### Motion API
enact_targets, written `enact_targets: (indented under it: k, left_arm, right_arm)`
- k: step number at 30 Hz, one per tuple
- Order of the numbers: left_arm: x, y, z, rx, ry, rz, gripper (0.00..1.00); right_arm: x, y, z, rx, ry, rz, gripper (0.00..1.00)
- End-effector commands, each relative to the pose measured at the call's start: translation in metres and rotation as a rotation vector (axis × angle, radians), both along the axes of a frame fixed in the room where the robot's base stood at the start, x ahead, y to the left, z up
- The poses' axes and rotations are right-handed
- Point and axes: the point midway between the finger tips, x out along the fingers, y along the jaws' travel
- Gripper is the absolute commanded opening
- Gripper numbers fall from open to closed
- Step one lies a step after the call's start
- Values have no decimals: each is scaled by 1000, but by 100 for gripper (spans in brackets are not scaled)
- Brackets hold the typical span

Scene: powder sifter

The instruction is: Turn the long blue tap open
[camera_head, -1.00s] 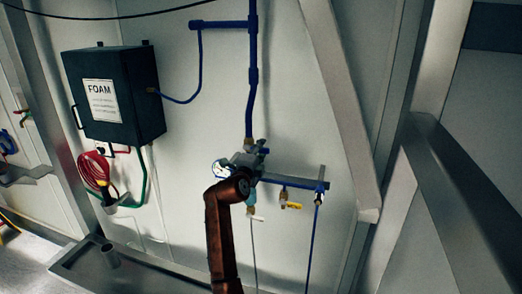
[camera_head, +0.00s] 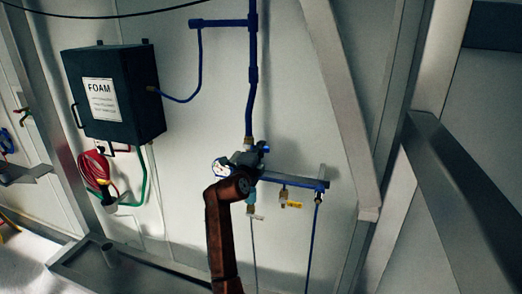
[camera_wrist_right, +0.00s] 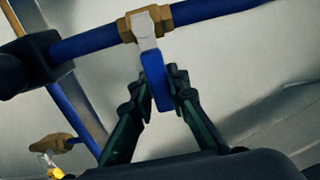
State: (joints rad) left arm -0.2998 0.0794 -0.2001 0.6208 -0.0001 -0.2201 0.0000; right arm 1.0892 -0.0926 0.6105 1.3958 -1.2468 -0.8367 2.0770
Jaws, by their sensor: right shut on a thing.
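The long blue tap (camera_wrist_right: 154,76) shows in the right wrist view as a blue lever on a silver stem, at a brass valve body (camera_wrist_right: 146,22) on a blue pipe. My right gripper (camera_wrist_right: 160,92) has its fingers on both sides of the lever and is shut on it. In the head view my right gripper (camera_head: 247,160) is at the valve under the vertical blue pipe (camera_head: 252,75). My arm and gripper hide part of the valve there. A small blue part of the tap (camera_head: 264,149) shows beside the gripper. My left gripper is out of view.
A yellow-handled tap (camera_head: 294,205) hangs below the horizontal blue pipe (camera_head: 295,181). A dark FOAM box (camera_head: 115,95) is on the wall at left. A slanted metal beam (camera_head: 340,100) stands at right.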

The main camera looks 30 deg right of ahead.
Motion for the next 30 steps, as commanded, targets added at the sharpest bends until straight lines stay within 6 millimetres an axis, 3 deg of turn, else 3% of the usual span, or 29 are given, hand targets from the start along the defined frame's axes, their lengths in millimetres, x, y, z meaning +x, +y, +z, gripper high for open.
enact_targets:
  k: [11, 30]
  left_arm:
    - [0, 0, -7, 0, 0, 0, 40]
    - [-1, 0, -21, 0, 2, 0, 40]
  right_arm:
    - [0, 0, 3, -50, 63, -1, 0]
    - [6, 4, 29, -333, 396, -1, 0]
